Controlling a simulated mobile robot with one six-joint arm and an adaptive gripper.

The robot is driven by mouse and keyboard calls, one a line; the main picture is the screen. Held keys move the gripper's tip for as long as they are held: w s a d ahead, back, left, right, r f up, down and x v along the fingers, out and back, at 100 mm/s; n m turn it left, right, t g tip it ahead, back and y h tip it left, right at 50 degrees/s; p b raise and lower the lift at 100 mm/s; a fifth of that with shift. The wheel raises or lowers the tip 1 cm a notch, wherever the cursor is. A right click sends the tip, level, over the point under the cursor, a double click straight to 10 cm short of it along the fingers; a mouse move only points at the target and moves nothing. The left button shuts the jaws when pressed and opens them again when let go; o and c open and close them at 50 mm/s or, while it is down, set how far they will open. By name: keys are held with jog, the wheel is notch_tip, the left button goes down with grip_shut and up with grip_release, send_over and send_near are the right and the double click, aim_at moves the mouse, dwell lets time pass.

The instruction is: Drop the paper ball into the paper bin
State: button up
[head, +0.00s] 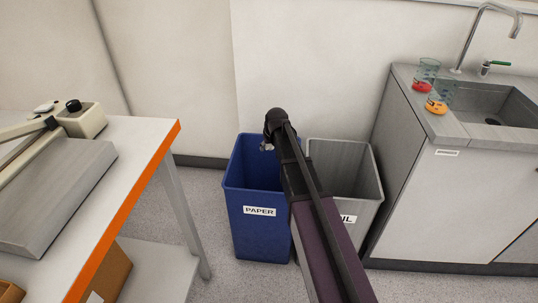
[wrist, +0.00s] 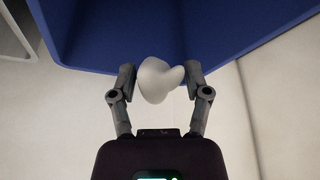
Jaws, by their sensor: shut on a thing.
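The paper ball (wrist: 155,80) is a crumpled white lump between the two fingers of my gripper (wrist: 160,80) in the wrist view. My gripper is shut on it. The paper bin (head: 258,212) is a blue open-topped bin with a PAPER label, standing on the floor in the middle of the head view. My gripper shows in the head view (head: 266,147) over the bin's open top. The bin's blue wall (wrist: 115,35) lies behind the ball in the wrist view. The ball is hard to make out in the head view.
A grey bin (head: 362,178) with a partly hidden label stands right of the paper bin. A sink counter (head: 430,118) with two glasses is at the right. A white bench (head: 140,150) with an orange edge is at the left.

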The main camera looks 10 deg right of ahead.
jog(key=shift+w+f, duration=0.1)
jog(key=shift+f, duration=0.35)
jog(key=shift+f+b, duration=2.85)
jog(key=shift+b, duration=0.25)
jog(key=o, duration=1)
jog(key=shift+r, duration=0.1)
notch_tip(320, 180, up, 7)
jog(key=p, duration=0.6)
jog(key=shift+f+p, duration=0.2)
jog(key=shift+p, duration=0.2)
jog(key=shift+m+h, duration=0.3)
jog(key=shift+m, duration=0.4)
jog(key=w+p+v, duration=0.1)
jog(key=p+v, duration=0.6)
jog(key=v, duration=0.1)
jog(key=w+r+p+v, duration=0.1)
jog(key=p+v, duration=0.7)
jog(key=w+p+v, duration=0.1)
jog(key=p+v, duration=0.6)
jog(key=p, duration=0.1)
jog(key=shift+a+r, duration=0.1)
jog(key=shift+r, duration=0.45)
